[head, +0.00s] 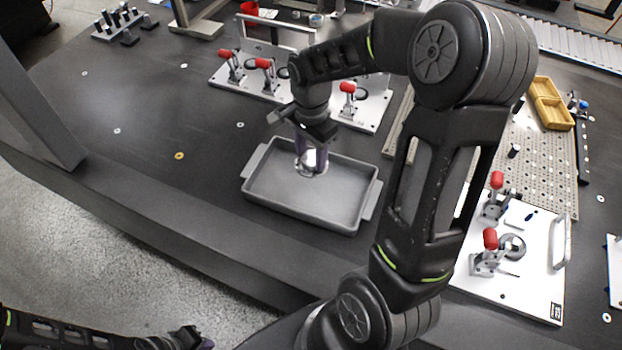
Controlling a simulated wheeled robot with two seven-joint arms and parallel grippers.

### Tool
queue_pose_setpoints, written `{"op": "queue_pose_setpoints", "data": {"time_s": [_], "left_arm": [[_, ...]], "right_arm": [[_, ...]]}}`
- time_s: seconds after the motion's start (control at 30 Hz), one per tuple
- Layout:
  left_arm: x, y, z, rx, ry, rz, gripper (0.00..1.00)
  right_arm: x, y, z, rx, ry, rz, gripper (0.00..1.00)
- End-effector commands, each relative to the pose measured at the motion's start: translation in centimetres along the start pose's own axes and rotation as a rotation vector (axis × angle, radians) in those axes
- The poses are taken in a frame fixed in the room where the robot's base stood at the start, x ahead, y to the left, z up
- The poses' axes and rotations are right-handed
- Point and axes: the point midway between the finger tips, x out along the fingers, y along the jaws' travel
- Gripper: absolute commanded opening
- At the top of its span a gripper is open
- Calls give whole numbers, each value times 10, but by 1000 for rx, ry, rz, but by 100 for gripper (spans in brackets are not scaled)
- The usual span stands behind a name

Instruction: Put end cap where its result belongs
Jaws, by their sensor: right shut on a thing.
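My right gripper (311,163) points down over the grey tray (262,197) and is shut on a shiny round metal part, which looks like the end cap (312,159). The cap is low inside the tray, at its back middle; I cannot tell whether it touches the tray floor. The fingers partly hide it. My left gripper (195,340) is at the bottom edge, away from the tray, and its fingers are too cut off to read.
A white plate with red-handled clamps (350,108) stands behind the tray. Another clamp plate (535,275) at right holds a round metal part (511,246). A yellow tray (551,104) lies on the perforated plate (540,165).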

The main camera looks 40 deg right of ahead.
Motion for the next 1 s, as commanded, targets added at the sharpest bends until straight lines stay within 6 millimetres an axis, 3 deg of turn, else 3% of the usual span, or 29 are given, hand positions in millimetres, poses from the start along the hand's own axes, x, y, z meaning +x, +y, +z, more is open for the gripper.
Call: {"op": "queue_pose_setpoints", "data": {"time_s": [0.23, 0.63, 0.9, 1.0], "left_arm": [[-2, 1, 0, 0, 0, 0, 0], [-2, 1, 0, 0, 0, 0, 0], [-4, 2, 0, 0, 0, 0, 0], [-4, 2, 0, 0, 0, 0, 0]], "right_arm": [[42, 1, 0, 1, -1, 3, 0], [50, 0, 0, 0, 0, 1, 0], [83, 0, 0, 0, -1, 2, 0], [85, 0, 0, 0, -1, -1, 0]]}}
